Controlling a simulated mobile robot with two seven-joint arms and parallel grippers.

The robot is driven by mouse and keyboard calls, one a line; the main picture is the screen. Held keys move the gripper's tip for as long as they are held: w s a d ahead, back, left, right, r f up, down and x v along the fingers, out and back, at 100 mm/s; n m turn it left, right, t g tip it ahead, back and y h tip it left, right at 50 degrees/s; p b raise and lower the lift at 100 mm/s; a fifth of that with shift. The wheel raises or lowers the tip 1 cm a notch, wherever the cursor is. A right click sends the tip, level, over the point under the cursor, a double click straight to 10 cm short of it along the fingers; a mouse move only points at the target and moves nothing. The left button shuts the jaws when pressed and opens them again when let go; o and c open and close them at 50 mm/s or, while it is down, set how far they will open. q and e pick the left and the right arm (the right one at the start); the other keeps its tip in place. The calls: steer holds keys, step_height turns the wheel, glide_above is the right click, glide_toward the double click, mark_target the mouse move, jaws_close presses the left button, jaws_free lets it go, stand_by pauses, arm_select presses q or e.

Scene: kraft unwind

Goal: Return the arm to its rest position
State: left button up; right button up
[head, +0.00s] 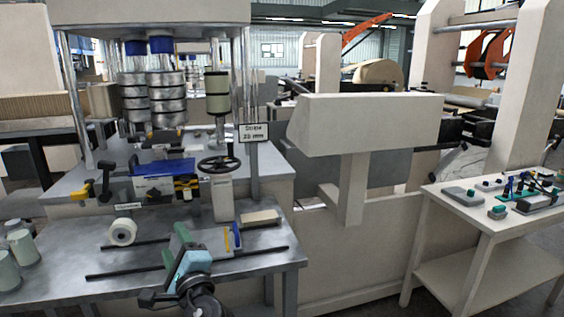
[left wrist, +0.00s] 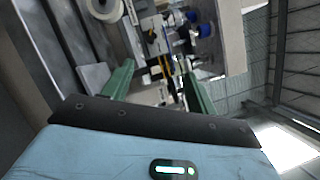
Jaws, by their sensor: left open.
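My left arm comes in at the bottom of the head view, with a dark wrist (head: 200,297) and a light blue gripper body. My left gripper (head: 176,247) is over the front part of the metal bench (head: 65,279). Its two green fingers stand apart with nothing seen between them. In the left wrist view the same gripper (left wrist: 158,88) shows its green fingers wide apart, with the machine beyond them. I cannot tell how high the fingers are above the bench. My right gripper is not in view.
A white roll (head: 122,232) lies on the bench left of my gripper. Pale green cylinders (head: 22,245) stand at the far left. A black handwheel (head: 219,164) and a blue-and-yellow unit (head: 165,185) rise behind.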

arm_select(q)
steer(key=s+f+n+g+h+p, duration=0.2)
steer(key=s+f+n+h, duration=0.15)
steer(key=s+f, duration=0.8)
steer(key=s+f+n+g+h+p, duration=0.25)
steer(key=s+f+h, duration=0.4)
steer(key=f, duration=0.85)
steer(key=s+d+f+n+g+h+p, duration=0.1)
steer(key=s+n, duration=0.3)
steer(key=s, duration=1)
steer(key=s+d+f+n+g+h+p, duration=0.1)
steer(key=s+f+n+g+h, duration=0.1)
steer(key=s, duration=1.2)
steer(key=shift+s+d+f+n+h+p, duration=0.25)
steer(key=shift+f+n, duration=0.3)
steer(key=shift+n, duration=0.65)
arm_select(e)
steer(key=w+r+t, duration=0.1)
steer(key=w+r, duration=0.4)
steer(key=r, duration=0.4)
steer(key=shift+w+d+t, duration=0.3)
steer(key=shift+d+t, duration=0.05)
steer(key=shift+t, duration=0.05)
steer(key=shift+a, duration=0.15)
